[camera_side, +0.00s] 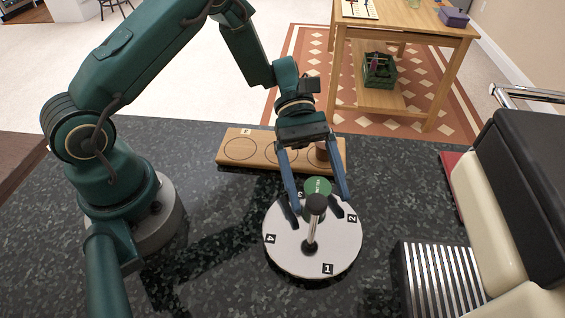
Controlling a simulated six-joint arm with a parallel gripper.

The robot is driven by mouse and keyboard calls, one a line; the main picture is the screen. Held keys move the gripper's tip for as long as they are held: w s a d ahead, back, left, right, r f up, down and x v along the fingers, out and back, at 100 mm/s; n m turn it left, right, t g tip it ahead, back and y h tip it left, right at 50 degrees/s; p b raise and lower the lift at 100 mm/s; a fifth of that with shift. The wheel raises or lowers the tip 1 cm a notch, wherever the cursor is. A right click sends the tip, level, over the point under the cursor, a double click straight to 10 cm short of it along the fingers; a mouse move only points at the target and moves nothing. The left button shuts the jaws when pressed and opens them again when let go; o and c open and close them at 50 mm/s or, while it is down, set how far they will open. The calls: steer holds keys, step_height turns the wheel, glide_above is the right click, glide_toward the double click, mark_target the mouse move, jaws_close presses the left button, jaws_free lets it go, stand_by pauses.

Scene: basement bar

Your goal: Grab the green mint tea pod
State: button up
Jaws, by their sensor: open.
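The green pod (318,186), with small pale lettering on its top, sits toward the far side of a round white carousel (283,248). My gripper (319,205) points down over the far part of the carousel. Its two blue fingers are spread, one on each side of the green pod, and it holds nothing. The knob hides part of the pod's near side. I cannot tell whether the fingers touch the pod or the carousel.
A wooden board (232,157) with circle outlines lies behind the carousel. A brown pod (321,151) stands at its right end. A cream and black machine with a ribbed tray (440,275) is at the right. The speckled counter is clear left of the carousel.

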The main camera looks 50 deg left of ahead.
steer(key=shift+c, duration=0.3)
jaws_close()
steer(key=shift+r, duration=0.15)
